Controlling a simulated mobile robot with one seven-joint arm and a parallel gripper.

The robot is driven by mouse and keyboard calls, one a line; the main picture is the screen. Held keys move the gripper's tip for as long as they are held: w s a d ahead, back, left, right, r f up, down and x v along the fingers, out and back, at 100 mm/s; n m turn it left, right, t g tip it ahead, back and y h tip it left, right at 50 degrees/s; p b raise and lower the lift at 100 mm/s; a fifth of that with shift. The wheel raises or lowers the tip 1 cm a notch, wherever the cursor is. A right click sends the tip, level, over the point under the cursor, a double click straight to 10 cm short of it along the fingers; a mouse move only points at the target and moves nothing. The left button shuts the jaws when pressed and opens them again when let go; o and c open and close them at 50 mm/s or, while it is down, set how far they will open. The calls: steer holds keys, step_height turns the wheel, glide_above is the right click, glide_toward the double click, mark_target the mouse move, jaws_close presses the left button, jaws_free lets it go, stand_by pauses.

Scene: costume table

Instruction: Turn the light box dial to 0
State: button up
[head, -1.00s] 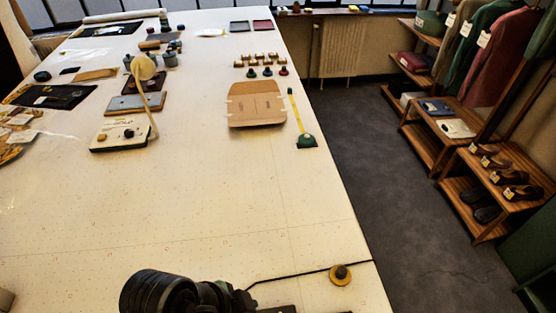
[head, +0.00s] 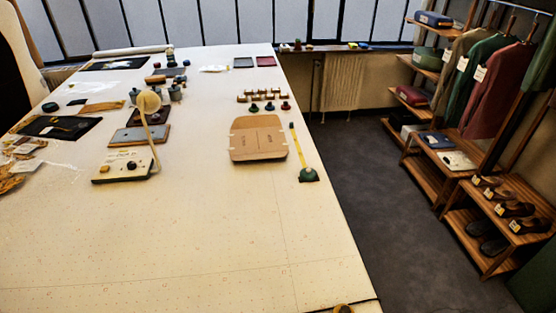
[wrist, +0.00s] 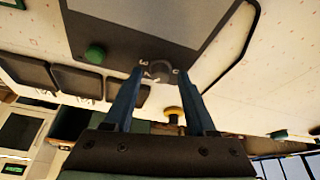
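A cream box (head: 108,172) with a dark round knob (head: 131,166) and small printed marks stands at the left middle of the table in the head view. A pale round disc (head: 149,102) on a thin arm rises from it. This looks like the light box, but I cannot read the dial's setting. My gripper (wrist: 160,72) shows only in the wrist view, its two blue fingers apart with nothing held. Beyond the fingertips lies a grey panel (wrist: 130,25) with a faint round shape and pale marks between the tips; I cannot tell what it is.
The wrist view also shows a green knob (wrist: 95,54) and a yellow knob (wrist: 174,112). In the head view, a cardboard piece (head: 258,146) and a green-based tape (head: 308,174) lie right of the box. Shelves (head: 500,210) stand at right.

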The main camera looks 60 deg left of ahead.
jaws_close()
